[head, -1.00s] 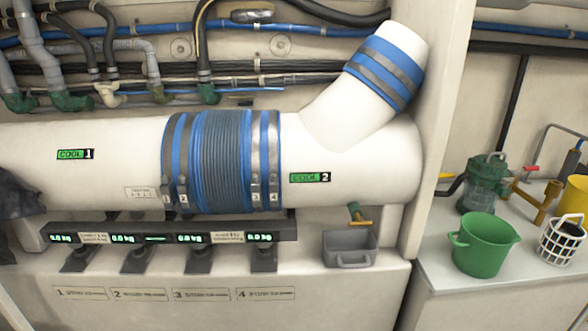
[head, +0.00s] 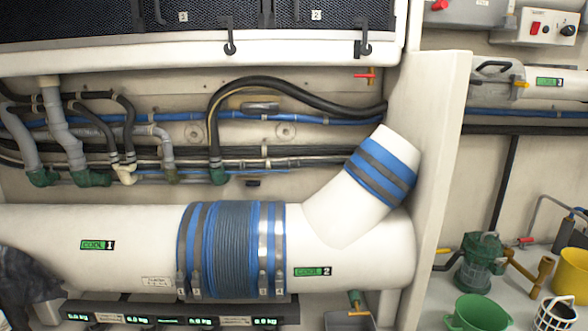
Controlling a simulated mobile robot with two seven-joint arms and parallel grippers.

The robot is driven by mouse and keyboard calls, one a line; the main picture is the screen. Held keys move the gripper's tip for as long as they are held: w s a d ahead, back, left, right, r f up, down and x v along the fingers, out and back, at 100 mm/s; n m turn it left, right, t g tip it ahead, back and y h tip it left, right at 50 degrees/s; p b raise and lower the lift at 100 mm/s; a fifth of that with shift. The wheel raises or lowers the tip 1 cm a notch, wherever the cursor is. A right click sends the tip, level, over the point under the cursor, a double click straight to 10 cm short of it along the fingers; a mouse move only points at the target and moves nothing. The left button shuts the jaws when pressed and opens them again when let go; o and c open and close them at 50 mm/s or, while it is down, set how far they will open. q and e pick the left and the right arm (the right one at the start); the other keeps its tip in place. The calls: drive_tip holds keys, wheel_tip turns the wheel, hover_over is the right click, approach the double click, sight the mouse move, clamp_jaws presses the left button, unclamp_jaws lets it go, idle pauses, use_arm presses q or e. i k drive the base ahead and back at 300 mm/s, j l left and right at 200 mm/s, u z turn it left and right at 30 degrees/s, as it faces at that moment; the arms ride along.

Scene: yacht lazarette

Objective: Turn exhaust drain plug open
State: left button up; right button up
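A small green drain fitting with an orange-yellow lever (head: 356,302) hangs under the right end of the large white exhaust pipe (head: 375,265). I take it to be the exhaust drain plug. Its lever looks about level, crosswise to the fitting. A grey tray (head: 345,323) sits below it, cut off by the bottom edge. The pipe has a blue ribbed sleeve with metal clamps (head: 235,250) and labels reading COOL 1 and COOL 2. Neither of my grippers is in view.
A white upright panel (head: 437,180) stands right of the pipe. Beyond it are a green strainer (head: 480,262), a green bucket (head: 478,314), a yellow bucket (head: 572,272) and a white basket (head: 556,315). Hoses (head: 300,95) run above the pipe. A dark crumpled thing (head: 28,285) lies at left.

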sight(358, 312)
drive_tip(key=l+u, duration=0.1)
drive_tip(key=u, duration=0.4)
drive_tip(key=k+l+u, duration=0.3)
drive_tip(key=l, duration=0.15)
drive_tip(key=k+l+u, duration=0.2)
drive_tip(key=l+u, duration=0.15)
drive_tip(key=k+l, duration=0.15)
drive_tip(key=l, duration=0.25)
drive_tip(key=k+l+u, duration=0.1)
drive_tip(key=l, duration=0.35)
drive_tip(key=k+l, duration=0.15)
drive_tip(key=l, duration=0.25)
drive_tip(key=i+l, duration=0.1)
drive_tip(key=l, duration=0.2)
drive_tip(key=i+l, duration=0.15)
drive_tip(key=l, duration=0.15)
drive_tip(key=i+l, duration=0.1)
drive_tip(key=l, duration=0.2)
